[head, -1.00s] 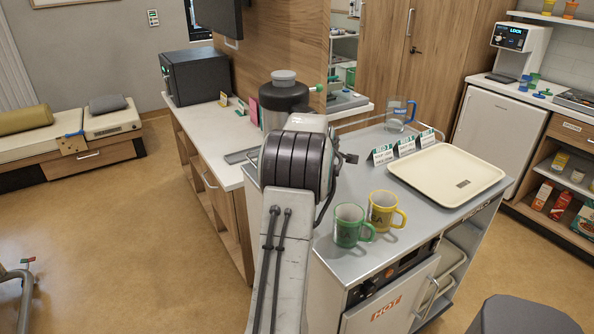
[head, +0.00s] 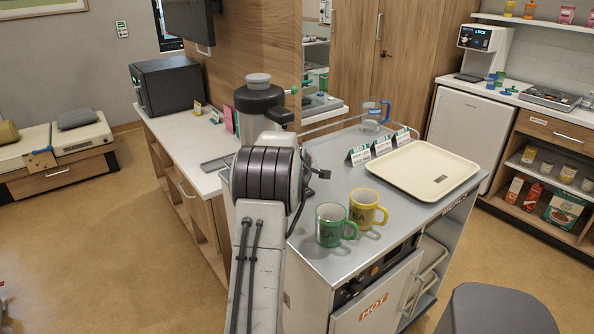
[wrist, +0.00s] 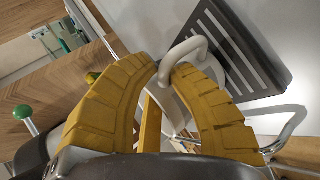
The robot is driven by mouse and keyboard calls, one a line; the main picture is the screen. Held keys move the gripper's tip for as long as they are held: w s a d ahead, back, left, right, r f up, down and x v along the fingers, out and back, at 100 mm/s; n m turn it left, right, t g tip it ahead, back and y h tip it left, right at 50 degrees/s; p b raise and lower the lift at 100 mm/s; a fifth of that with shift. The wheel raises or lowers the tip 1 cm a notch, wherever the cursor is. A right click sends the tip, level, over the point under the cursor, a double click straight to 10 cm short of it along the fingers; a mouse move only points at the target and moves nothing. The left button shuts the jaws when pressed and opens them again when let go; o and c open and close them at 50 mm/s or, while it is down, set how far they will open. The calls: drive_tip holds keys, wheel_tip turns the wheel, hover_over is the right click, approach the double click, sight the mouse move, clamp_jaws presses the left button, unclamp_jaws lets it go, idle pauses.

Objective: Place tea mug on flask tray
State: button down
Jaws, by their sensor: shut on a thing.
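My gripper (wrist: 172,85) shows in the wrist view with yellow ridged fingers closed around a pale mug (wrist: 185,48), its looped handle between the fingertips. Most of the mug's body is hidden by the fingers. In the head view, my arm hides the gripper and the held mug.
A green mug (head: 329,226) and a yellow mug (head: 362,210) stand on the grey trolley (head: 300,240). A cream tray (head: 425,188), small label cards (head: 381,147) and a blue-handled clear jug (head: 371,122) are farther back. A green knob (wrist: 22,112) is left of my gripper.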

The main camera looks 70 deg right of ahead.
drive_tip(key=c, duration=1.2)
unclamp_jaws()
drive_tip(key=shift+c, duration=0.2)
drive_tip(key=shift+r, duration=0.1)
drive_tip(key=shift+a+r, duration=0.1)
drive_tip(key=shift+a, duration=0.05)
drive_tip(key=b+v, duration=0.3)
drive_tip(key=v, duration=0.8)
drive_tip(key=shift+a+r+b, duration=0.2)
drive_tip(key=shift+a+b, duration=0.05)
drive_tip(key=shift+b, duration=0.15)
